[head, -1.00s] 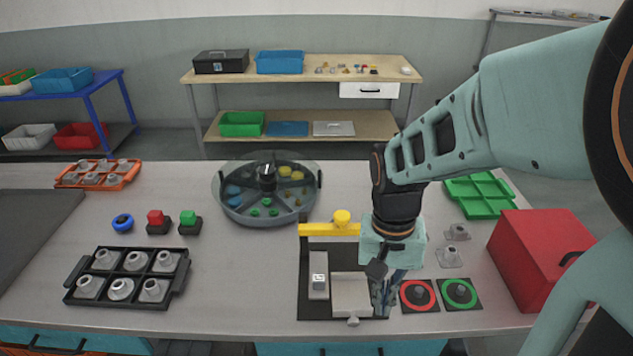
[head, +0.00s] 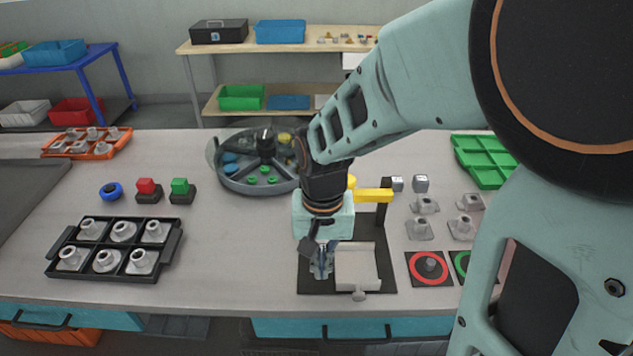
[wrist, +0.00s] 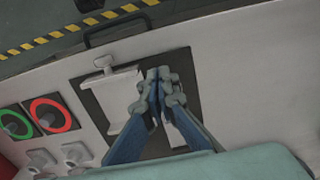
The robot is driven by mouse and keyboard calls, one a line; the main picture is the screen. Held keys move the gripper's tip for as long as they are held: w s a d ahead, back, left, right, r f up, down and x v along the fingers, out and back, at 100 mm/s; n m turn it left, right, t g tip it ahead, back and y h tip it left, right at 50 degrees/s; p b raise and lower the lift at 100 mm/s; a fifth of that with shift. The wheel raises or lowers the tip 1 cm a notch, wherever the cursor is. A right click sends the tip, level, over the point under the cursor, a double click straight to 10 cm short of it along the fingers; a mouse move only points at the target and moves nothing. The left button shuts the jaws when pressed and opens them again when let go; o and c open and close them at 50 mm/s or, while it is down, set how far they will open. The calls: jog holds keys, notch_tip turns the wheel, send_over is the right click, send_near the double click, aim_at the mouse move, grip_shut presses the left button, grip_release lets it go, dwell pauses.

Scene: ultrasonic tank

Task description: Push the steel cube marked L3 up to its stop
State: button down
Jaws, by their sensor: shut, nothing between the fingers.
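My gripper (head: 322,272) is shut and empty, pointing down over the left part of a dark fixture plate (head: 376,277). In the wrist view, the fingertips (wrist: 160,74) are together over the same plate (wrist: 95,83), beside a pale block (wrist: 122,98) with a knob. That block (head: 356,266) lies right of the fingers in the head view. The light labelled piece seen earlier on the plate's left is now hidden behind my gripper; I cannot read L3 or tell whether the fingers touch it. A stop cannot be made out.
A yellow bar (head: 374,195) crosses the plate's back, partly behind my arm. Two small steel cubes (head: 397,184) (head: 421,183) stand behind grey mounts. A red-ringed pad (head: 429,267) is at the right.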

aim_at(321, 286)
notch_tip(321, 286, down, 3)
jog(key=shift+f+b, duration=0.1)
jog(key=shift+b, duration=0.75)
jog(key=shift+w+f, duration=0.2)
jog(key=shift+f, duration=0.1)
jog(key=shift+w+r, duration=0.25)
jog(key=shift+w, duration=0.95)
jog(key=shift+w+d, duration=0.1)
jog(key=shift+w, duration=0.6)
jog(key=shift+w, duration=1.6)
jog(key=shift+s, duration=0.1)
